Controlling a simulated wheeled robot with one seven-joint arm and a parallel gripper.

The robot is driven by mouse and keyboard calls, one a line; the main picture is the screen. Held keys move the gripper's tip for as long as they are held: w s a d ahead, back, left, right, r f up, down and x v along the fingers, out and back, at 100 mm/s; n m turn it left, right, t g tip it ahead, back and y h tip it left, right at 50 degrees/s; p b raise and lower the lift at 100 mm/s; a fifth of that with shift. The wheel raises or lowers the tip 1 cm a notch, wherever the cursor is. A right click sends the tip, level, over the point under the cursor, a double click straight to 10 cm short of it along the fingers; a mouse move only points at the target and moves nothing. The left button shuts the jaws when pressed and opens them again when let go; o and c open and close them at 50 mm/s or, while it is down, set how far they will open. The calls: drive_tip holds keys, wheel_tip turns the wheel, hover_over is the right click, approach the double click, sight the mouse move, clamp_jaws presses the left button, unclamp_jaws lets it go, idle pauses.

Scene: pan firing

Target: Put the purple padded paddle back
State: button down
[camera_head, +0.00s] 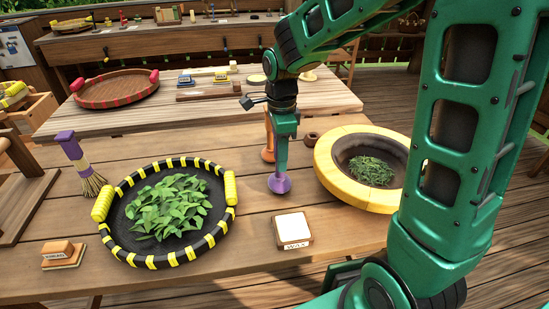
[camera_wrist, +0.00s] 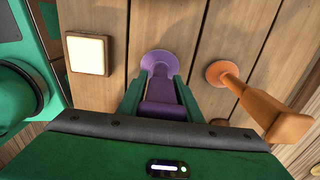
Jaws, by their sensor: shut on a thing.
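The purple padded paddle (camera_head: 279,184) is upright in my gripper (camera_head: 282,158), its round pad facing down at the tabletop. I cannot tell whether the pad touches the wood. In the wrist view my gripper (camera_wrist: 161,80) is shut on its purple handle, with the round purple pad (camera_wrist: 160,58) beyond the fingertips. The handle is mostly hidden by the fingers in the head view. An orange paddle (camera_head: 268,143) stands upright just behind it; it also shows to the right in the wrist view (camera_wrist: 226,75).
A yellow-rimmed pan (camera_head: 335,178) with shredded leaves is at right. A black-and-yellow tray (camera_head: 116,222) with leaves is at left. A white wax pad (camera_head: 292,229) lies in front. A purple-handled brush (camera_head: 78,155) and an orange block (camera_head: 60,251) are further left.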

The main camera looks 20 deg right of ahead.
drive_tip(key=shift+f, duration=0.25)
drive_tip(key=shift+f, duration=0.15)
drive_tip(key=c, duration=1.3)
unclamp_jaws()
drive_tip(key=r, duration=1)
drive_tip(key=shift+s+r, duration=0.25)
drive_tip(key=shift+r, duration=0.1)
